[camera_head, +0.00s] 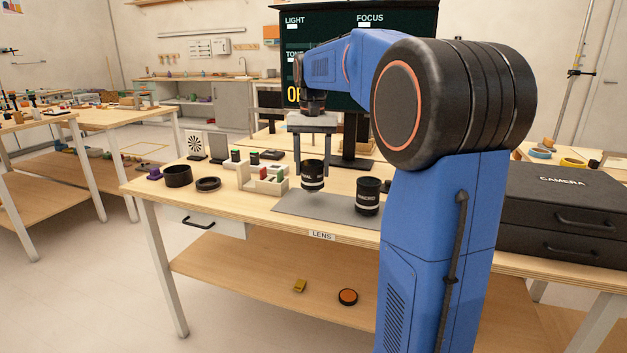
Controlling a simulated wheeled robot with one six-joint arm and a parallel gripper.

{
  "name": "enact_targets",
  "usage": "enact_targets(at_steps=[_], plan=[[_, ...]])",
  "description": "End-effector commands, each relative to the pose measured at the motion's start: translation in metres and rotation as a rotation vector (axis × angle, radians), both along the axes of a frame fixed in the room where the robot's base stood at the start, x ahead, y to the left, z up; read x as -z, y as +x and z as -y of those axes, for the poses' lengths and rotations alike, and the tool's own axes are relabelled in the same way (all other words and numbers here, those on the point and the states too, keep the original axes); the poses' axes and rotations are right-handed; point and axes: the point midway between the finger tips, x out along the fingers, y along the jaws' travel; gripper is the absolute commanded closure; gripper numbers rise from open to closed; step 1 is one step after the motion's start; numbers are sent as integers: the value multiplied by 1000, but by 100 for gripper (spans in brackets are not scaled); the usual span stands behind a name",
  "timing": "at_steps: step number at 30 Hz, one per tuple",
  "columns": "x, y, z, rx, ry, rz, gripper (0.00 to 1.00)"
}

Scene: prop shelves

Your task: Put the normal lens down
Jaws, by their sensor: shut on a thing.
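My gripper (313,172) points down over the table and is shut on a black lens (312,176) with a pale band. The lens is upright at the grey mat (290,204); I cannot tell whether its base touches the mat. A second black lens with white lettering (367,197) stands on the mat to the right, close to my arm. The lettering on the held lens is too small to read.
A white organiser (263,184) with small items stands left of the mat. A black cup (178,176) and a black ring (208,184) are farther left. A monitor (350,60) rises behind. A black camera case (565,205) lies at the right.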

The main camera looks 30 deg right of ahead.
Motion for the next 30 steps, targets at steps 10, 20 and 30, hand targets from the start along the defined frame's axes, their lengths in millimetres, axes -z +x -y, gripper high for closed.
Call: enact_targets(at_steps=[10,20,30], plan=[[38,0,0,0,0,0,78],[41,0,0,0,0,0,78],[42,0,0,0,0,0,28]])
